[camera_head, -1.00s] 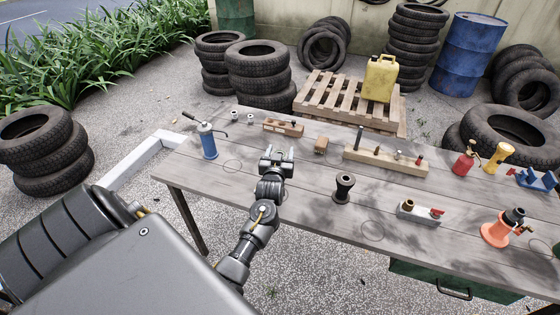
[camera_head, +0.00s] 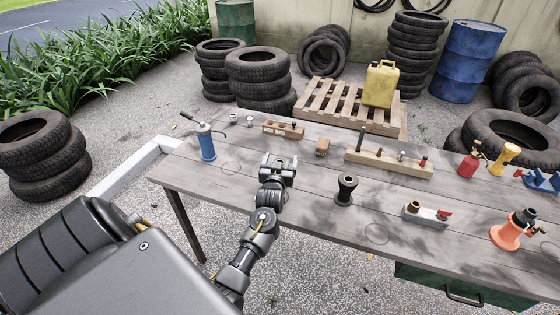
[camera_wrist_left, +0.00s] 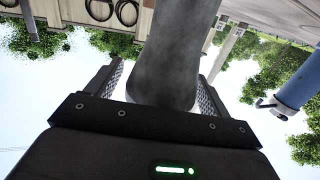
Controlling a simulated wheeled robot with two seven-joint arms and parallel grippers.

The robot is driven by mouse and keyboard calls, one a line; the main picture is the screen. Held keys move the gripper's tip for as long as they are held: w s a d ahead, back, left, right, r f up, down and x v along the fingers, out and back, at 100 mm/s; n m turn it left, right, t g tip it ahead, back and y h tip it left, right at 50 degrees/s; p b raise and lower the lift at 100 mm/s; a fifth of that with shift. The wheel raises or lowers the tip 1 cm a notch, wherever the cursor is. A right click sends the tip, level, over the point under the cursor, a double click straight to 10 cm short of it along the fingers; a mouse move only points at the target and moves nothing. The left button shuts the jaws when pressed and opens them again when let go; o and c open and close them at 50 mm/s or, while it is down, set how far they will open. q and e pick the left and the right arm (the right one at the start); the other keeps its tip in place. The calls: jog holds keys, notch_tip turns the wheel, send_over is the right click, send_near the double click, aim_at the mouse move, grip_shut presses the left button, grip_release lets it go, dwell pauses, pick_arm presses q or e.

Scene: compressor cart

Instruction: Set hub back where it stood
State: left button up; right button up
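My left gripper (camera_head: 278,163) is above the near left part of the table. In the left wrist view, a thick, mottled grey cylinder with a rounded end, which I take to be the hub (camera_wrist_left: 165,55), fills most of the space between the two fingers (camera_wrist_left: 160,88). In the head view the hub is mostly hidden by the gripper, and its lower end cannot be made out. My right gripper is not in view.
On the wooden table (camera_head: 300,220), a black flanged spool (camera_head: 345,190) stands right of the gripper and a blue pump (camera_head: 207,145) left. Behind are a small wooden block (camera_head: 322,147) and a pegged board (camera_head: 390,162). A metal block with fittings (camera_head: 426,214) and an orange jack (camera_head: 508,235) stand farther right.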

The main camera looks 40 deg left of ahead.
pick_arm(q)
jog(key=shift+r, duration=0.2)
jog(key=b+v, duration=0.1)
jog(key=v, duration=1.1)
